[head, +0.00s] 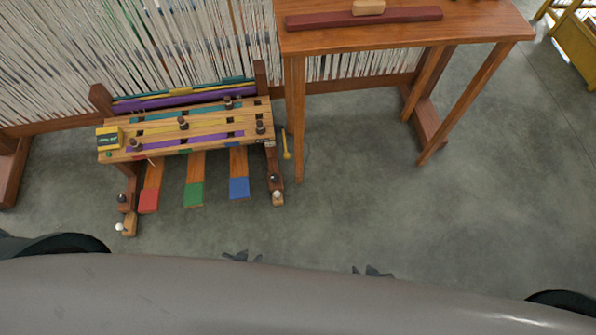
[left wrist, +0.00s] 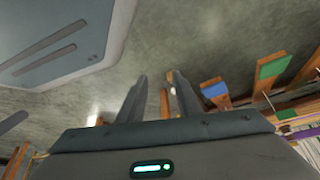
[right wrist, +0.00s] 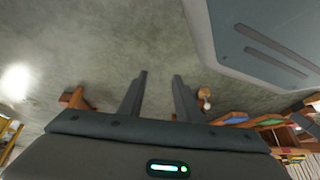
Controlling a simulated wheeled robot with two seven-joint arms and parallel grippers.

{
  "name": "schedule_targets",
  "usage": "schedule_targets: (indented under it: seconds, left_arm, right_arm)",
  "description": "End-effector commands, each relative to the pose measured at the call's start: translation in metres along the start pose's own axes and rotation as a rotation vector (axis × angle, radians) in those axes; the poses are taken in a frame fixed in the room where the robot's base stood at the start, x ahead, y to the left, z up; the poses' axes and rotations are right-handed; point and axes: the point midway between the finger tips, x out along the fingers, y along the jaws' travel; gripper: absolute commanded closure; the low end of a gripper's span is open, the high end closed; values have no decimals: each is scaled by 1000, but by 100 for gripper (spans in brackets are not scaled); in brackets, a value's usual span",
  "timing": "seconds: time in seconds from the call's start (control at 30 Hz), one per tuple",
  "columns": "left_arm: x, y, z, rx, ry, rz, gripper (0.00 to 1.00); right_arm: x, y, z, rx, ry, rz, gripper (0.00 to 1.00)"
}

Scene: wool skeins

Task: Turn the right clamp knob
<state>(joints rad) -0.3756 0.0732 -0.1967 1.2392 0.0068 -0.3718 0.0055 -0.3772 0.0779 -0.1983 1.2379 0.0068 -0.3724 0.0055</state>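The right clamp (head: 276,182) is a wooden piece at the right front leg of the small loom bench. Its pale round knob (head: 278,196) faces the front. The left clamp (head: 129,224), with a white knob (head: 119,227), is at the left leg. My left gripper (head: 241,256) is open and empty, in front of and left of the right clamp; the pale knob (left wrist: 172,90) shows beyond its fingers in the left wrist view. My right gripper (head: 372,271) is open and empty, farther right; a pale knob (right wrist: 206,104) shows beside its finger in the right wrist view.
Red (head: 149,200), green (head: 194,193) and blue (head: 239,187) pedals lie between the clamps. A yellow tool (head: 286,150) hangs at the bench's right side. A wooden table (head: 400,36) stands at the back right. The floor between grippers and table is clear.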

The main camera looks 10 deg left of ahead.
Motion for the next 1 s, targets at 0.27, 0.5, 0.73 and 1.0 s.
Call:
schedule_targets:
  seconds: [0.27, 0.5, 0.73, 1.0]
  left_arm:
    - [0, -5, 2, 2, -3, -5, 69]
    - [1, -3, 1, 4, -3, -1, 49]
    - [32, -6, -18, -48, -17, 6, 49]
    - [110, -16, -84, -221, -90, 20, 49]
  right_arm:
    - [1, -7, -8, 2, 10, -8, 69]
    - [1, -1, -4, 0, 9, -1, 57]
    - [12, -4, -43, -9, 130, -6, 57]
    - [4, -16, -171, -34, 547, -27, 57]
